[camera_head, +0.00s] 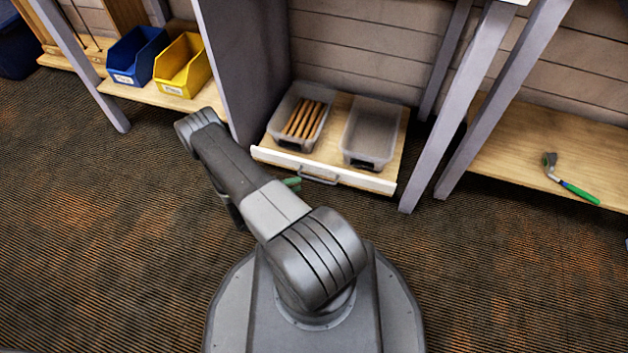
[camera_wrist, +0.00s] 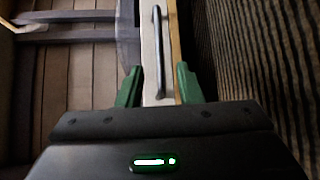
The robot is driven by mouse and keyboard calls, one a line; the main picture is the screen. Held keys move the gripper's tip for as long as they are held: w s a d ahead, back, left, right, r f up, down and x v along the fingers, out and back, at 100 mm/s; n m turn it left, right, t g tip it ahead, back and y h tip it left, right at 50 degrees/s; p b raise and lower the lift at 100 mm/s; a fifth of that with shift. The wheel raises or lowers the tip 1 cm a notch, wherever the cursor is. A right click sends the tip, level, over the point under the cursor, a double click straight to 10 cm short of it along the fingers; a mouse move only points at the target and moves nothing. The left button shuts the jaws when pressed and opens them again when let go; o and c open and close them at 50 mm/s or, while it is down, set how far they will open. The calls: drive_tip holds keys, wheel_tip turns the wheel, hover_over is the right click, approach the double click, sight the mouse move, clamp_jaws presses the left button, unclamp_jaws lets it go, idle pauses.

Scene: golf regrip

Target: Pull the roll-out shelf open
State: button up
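The roll-out shelf (camera_head: 387,160) is a pale wood board with a white front, low between two grey uprights. Its front sits about level with the uprights. A grey bar handle (camera_head: 320,178) is on the front; in the wrist view the handle (camera_wrist: 158,48) runs lengthwise ahead of my fingers. My gripper (camera_wrist: 160,84) is open, with one green finger on each side of the line of the handle. I cannot tell whether the near end of the handle is between the fingertips. In the head view my gripper (camera_head: 292,184) is mostly hidden by my arm, just left of the handle.
On the shelf stand a clear bin (camera_head: 301,117) with several wooden sticks and another clear bin (camera_head: 372,133). Blue (camera_head: 137,56) and yellow (camera_head: 182,66) bins stand on the left shelf. A green-handled tool (camera_head: 573,186) lies at right. Carpet before the shelf is clear beside my base.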

sight(314, 179)
drive_tip(key=b+x, duration=0.2)
drive_tip(key=x, duration=0.6)
drive_tip(key=shift+w+d, duration=0.1)
drive_tip(key=shift+d, duration=0.05)
clamp_jaws()
